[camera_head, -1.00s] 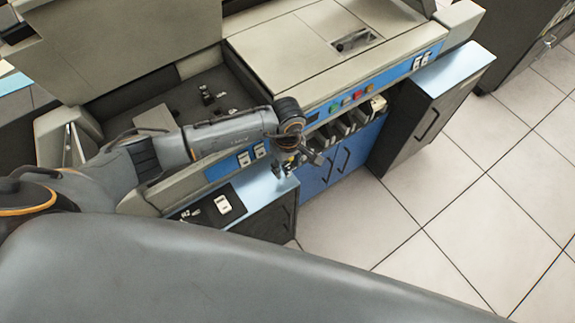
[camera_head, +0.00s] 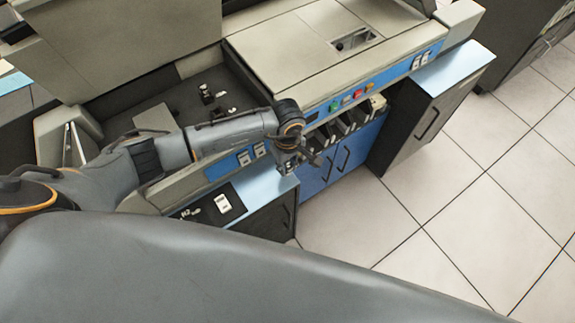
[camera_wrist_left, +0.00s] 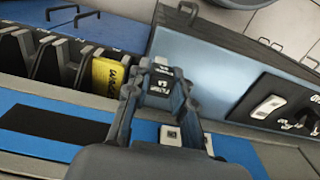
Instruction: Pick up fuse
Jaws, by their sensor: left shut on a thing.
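My left gripper (camera_head: 287,166) is over the front edge of the machine, above the light blue top of a low cabinet. In the left wrist view, its two fingers (camera_wrist_left: 160,92) are shut on a small dark block with a white printed label, the fuse (camera_wrist_left: 160,84). In the head view the fuse is too small and too hidden by the gripper to make out. My right gripper is not in view.
The machine's blue front panel (camera_head: 350,98) carries coloured buttons and switches. Card slots (camera_head: 345,125) open below it. A low cabinet top (camera_head: 262,182) has a black switch panel (camera_head: 212,207). Tiled floor (camera_head: 440,200) lies free on the right.

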